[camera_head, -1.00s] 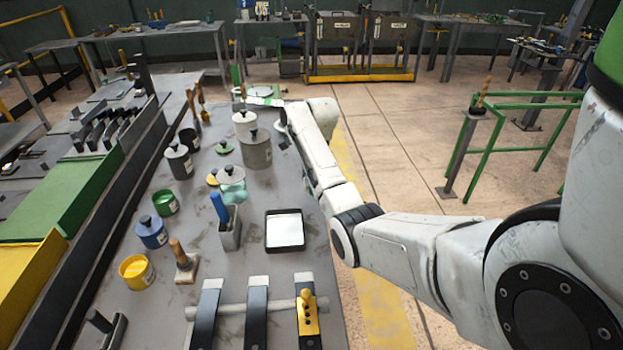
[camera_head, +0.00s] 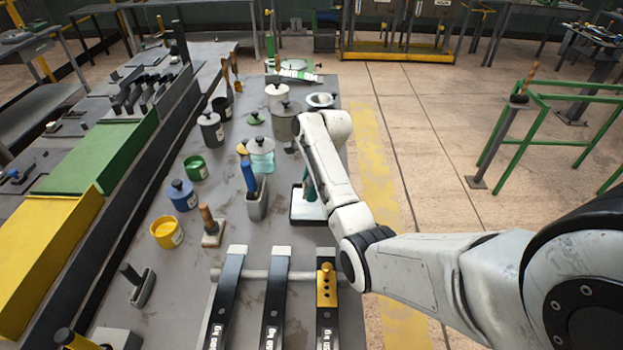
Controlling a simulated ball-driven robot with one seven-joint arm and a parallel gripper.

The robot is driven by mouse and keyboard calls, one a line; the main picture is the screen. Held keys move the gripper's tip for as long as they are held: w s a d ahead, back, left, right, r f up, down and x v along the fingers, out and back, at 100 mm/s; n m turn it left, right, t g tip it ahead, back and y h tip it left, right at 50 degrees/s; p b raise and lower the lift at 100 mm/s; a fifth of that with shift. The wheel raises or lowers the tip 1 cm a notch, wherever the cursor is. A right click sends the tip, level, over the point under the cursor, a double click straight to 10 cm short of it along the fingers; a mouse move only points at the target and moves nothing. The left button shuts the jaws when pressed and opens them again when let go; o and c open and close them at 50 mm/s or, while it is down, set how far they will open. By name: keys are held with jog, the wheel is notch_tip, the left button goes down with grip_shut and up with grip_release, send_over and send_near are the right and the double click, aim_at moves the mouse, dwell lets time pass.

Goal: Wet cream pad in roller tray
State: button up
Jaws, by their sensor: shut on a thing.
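The roller tray (camera_head: 293,218), black-rimmed with a pale white inside, lies on the grey bench right of centre, partly hidden by my wrist. My gripper (camera_head: 308,172) is over the tray, mostly hidden behind the white wrist link. It is shut on a dark green handle (camera_head: 309,188) that reaches down to the tray. The lower end of this tool is hard to make out, and I cannot tell whether it is a cream pad or touches the white surface. A wooden-handled block with a cream base (camera_head: 212,239) stands on the bench left of the tray.
A grey holder with a blue handle (camera_head: 257,205) stands close left of the tray. Open yellow (camera_head: 167,235) and green (camera_head: 196,170) pots and a lidded blue pot (camera_head: 182,196) stand further left. Dark spring strips (camera_head: 275,300) lie across a bar in front. Lidded jars stand behind.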

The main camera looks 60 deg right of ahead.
aim_at(311, 207)
jog(key=shift+f+b, duration=0.85)
jog(key=shift+f, duration=2)
jog(key=shift+s+f, duration=0.1)
jog(key=shift+f, duration=0.25)
jog(key=shift+r+p, duration=0.9)
jog(key=shift+r, duration=1.4)
jog(key=shift+r, duration=2)
